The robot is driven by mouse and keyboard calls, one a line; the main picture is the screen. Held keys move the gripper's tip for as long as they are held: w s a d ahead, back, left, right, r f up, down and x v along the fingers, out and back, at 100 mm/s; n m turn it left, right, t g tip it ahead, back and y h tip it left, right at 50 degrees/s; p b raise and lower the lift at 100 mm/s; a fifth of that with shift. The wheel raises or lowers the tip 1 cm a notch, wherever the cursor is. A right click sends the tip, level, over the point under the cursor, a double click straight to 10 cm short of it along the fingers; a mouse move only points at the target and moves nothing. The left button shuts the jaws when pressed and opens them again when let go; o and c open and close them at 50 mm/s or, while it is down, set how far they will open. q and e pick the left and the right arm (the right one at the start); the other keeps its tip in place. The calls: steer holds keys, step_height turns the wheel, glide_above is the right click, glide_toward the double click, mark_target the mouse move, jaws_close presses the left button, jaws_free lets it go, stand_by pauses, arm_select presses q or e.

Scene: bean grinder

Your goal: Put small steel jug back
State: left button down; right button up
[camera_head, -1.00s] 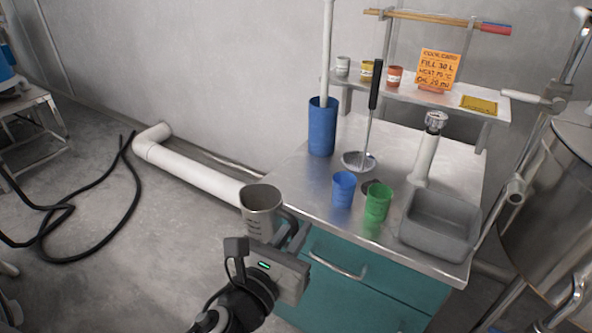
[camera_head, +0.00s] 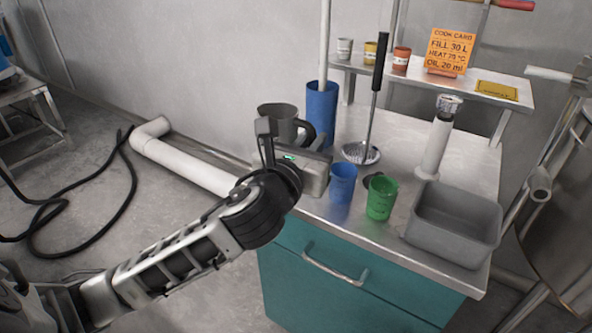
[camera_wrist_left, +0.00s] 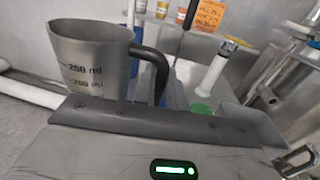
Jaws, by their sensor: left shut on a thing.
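The small steel jug (camera_head: 277,118) is upright near the left end of the steel counter (camera_head: 420,162), in front of and left of the tall blue container. My left gripper (camera_head: 306,148) is shut on the jug, by its dark handle. In the left wrist view the jug (camera_wrist_left: 92,58) shows volume marks and its handle at right, above the gripper (camera_wrist_left: 150,112). The gripper and wrist hide the jug's base in the head view, so I cannot tell whether it touches the counter. My right gripper is not in view.
On the counter stand a tall blue container (camera_head: 322,110), a blue cup (camera_head: 342,183), a green cup (camera_head: 381,198), a ladle or skimmer (camera_head: 361,152) and a grey basin (camera_head: 455,222). A shelf (camera_head: 497,92) at the back holds small tins and an orange card (camera_head: 450,50).

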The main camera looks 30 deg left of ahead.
arm_select(q)
steer(key=w+a+f+b, duration=0.1)
steer(key=w+a+f, duration=0.1)
steer(key=w+f, duration=0.1)
steer(key=w+a+f+b, duration=0.1)
steer(key=w+a+f, duration=0.1)
steer(key=w+f, duration=0.2)
steer(key=w+a+f+b, duration=0.2)
steer(key=w+f, duration=0.1)
steer(key=f, duration=0.1)
steer(key=shift+w+f, duration=0.25)
steer(key=shift+f, duration=0.15)
steer(key=shift+d, duration=0.1)
steer(key=shift+f, duration=0.25)
steer(key=c, duration=1.5)
jaws_free()
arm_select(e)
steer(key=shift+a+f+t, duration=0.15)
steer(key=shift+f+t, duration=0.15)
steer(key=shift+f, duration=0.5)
arm_select(q)
steer(key=shift+o, duration=0.2)
